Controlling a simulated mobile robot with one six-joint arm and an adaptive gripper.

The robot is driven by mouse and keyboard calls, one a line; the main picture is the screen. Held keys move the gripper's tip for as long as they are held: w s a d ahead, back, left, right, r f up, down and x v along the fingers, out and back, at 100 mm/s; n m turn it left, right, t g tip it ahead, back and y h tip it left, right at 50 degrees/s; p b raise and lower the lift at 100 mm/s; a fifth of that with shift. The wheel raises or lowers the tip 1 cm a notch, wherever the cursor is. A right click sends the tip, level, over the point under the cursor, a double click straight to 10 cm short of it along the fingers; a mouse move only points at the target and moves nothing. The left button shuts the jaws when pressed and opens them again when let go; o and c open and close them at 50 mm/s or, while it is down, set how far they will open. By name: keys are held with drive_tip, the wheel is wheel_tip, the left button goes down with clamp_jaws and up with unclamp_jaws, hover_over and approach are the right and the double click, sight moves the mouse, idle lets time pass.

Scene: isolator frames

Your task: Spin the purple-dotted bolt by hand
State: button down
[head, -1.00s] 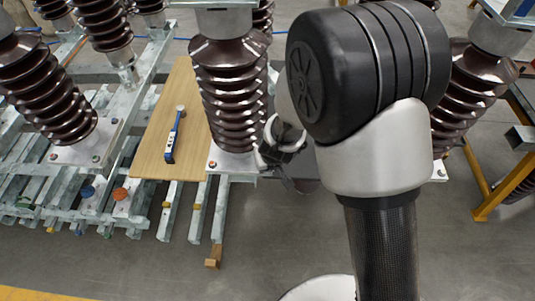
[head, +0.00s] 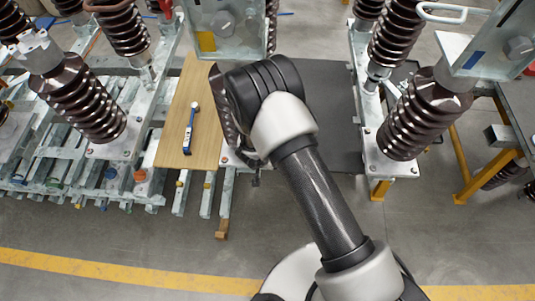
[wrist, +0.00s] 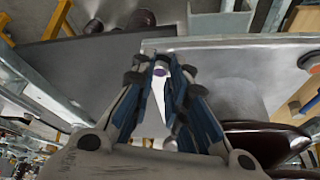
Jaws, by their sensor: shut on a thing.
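The purple-dotted bolt (wrist: 159,71) shows in the wrist view between my fingertips, its purple spot facing the camera. It sits at the edge of a pale metal plate (wrist: 215,85). My gripper (wrist: 160,62) is shut on the bolt, with one dark fingertip on each side of it. In the head view my own arm covers the bolt and most of the gripper. Only dark gripper parts show beside the base of the middle brown insulator.
A blue wrench-like tool (head: 189,128) lies on a wooden board (head: 170,145) to the left. Brown ribbed insulators stand left (head: 85,100) and right (head: 425,115) on metal frames. Orange (head: 140,176) and blue (head: 111,173) caps sit at left. The front floor (head: 120,235) is clear.

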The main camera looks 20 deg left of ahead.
drive_tip(key=shift+m+p, duration=0.4)
drive_tip(key=shift+p, duration=0.25)
drive_tip(key=c, duration=1.5)
unclamp_jaws()
drive_tip(key=shift+f+b, duration=0.15)
drive_tip(key=shift+b, duration=0.5)
